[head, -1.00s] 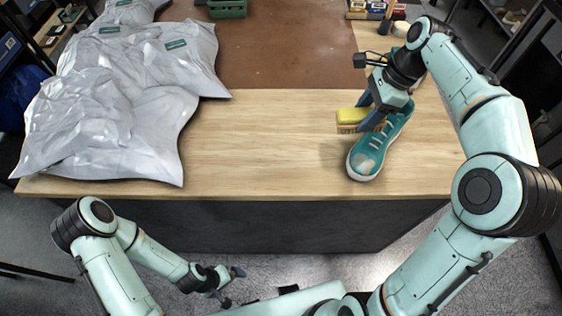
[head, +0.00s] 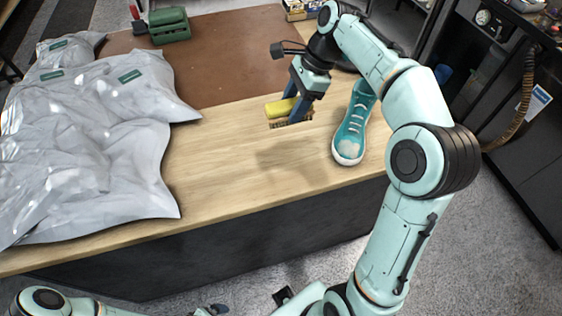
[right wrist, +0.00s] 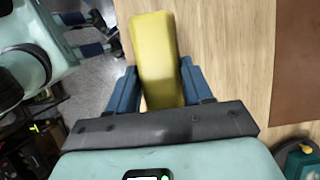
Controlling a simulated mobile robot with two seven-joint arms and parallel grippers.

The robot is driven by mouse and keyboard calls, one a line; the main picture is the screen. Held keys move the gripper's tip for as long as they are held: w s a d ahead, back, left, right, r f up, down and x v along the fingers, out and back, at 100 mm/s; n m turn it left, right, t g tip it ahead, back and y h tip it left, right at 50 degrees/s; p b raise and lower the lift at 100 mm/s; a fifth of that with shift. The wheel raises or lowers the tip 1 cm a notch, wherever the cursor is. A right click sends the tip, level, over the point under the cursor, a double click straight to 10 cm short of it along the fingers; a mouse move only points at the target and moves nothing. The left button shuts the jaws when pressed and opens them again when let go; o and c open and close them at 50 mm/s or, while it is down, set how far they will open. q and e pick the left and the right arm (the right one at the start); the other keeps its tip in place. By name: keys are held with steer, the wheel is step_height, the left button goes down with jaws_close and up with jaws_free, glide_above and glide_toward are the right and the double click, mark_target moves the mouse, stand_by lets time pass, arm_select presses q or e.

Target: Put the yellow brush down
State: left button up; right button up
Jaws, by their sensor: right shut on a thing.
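The yellow brush (head: 283,109) is in my right gripper (head: 297,106), its bristles facing down over the wooden table top (head: 235,150). In the right wrist view the yellow brush (right wrist: 157,60) sits between both blue fingers of the right gripper (right wrist: 152,85). A shadow falls on the wood in front of the brush; I cannot tell whether the bristles touch the table. The teal sneaker (head: 352,125) stands on the table to the right of the brush, apart from it. My left gripper (head: 212,310) is at the bottom edge, mostly cut off, in front of the table.
Grey plastic mailer bags (head: 90,140) cover the left part of the table. A brown mat (head: 220,60) lies behind the wood, with a green case (head: 169,26) at its back. The wood between bags and brush is clear.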

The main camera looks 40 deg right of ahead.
arm_select(q)
steer(key=s+f+b, duration=0.3)
steer(key=f, duration=0.2)
steer(key=shift+s+b, duration=0.25)
steer(key=shift+b, duration=0.1)
arm_select(e)
steer(key=shift+f, duration=9.85)
steer(key=shift+f, duration=0.15)
steer(key=o, duration=0.9)
steer(key=shift+o, duration=0.2)
arm_select(q)
steer(key=shift+w+r+p, duration=0.4)
steer(key=shift+r+p, duration=0.1)
steer(key=shift+r, duration=0.1)
steer(key=shift+w+r+p, duration=0.35)
steer(key=shift+r+p, duration=0.15)
steer(key=shift+r, duration=0.1)
arm_select(e)
steer(key=v, duration=1.2)
